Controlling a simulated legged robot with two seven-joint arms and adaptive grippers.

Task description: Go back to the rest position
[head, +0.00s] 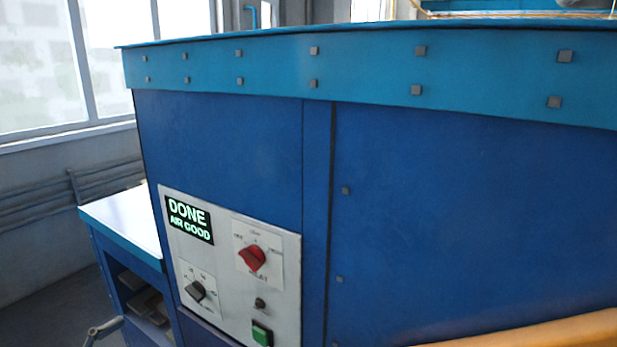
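The plate dryer is a large blue machine (450,200) that fills most of the head view, with a lighter blue riveted band (370,68) along its top. A pale control panel (225,265) sits on its front at lower left. The panel's small display (189,220) reads "DONE AIR GOOD" in green. The panel also has a red knob (252,257), a black knob (196,291), a small dark button (260,303) and a green button (262,334). Neither of my grippers shows in this view.
A side bench (125,222) with a white top and filled shelves stands left of the machine. A grey metal handle-like piece (103,330) shows at lower left. Windows (40,65) and a grey wall are behind. An orange-yellow surface (545,335) crosses the bottom right corner.

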